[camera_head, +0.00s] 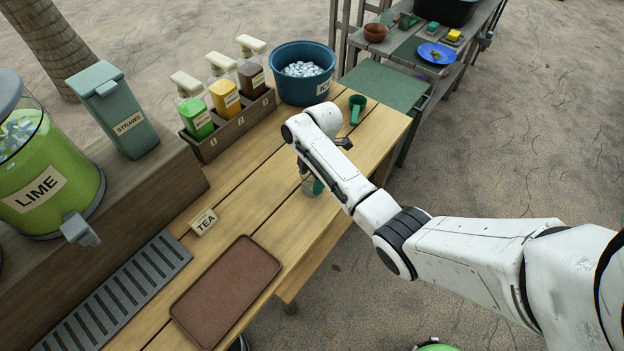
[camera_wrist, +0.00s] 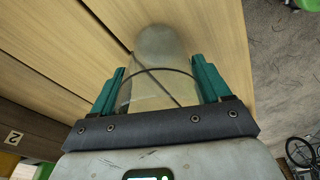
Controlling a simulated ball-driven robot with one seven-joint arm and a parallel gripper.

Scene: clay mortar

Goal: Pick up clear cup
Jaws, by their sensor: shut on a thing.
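The clear cup (camera_wrist: 155,85) stands between the two teal fingers of my gripper (camera_wrist: 160,88) in the wrist view. The fingers are shut on its sides, and wood planks show through its clear wall. In the head view, the cup (camera_head: 309,187) is a small, pale shape below my wrist, mostly hidden by my arm. A teal fingertip of my gripper (camera_head: 317,187) shows beside it. The cup is over the right part of the wooden table; I cannot tell whether it touches the planks.
A brown tray (camera_head: 226,291), a TEA label (camera_head: 203,222) and a grey drip grate (camera_head: 120,297) lie to the left. A green scoop (camera_head: 357,108) and a blue ICE bucket (camera_head: 303,72) are behind my gripper. Pump bottles (camera_head: 226,98) stand in a wooden rack. The planks around the cup are clear.

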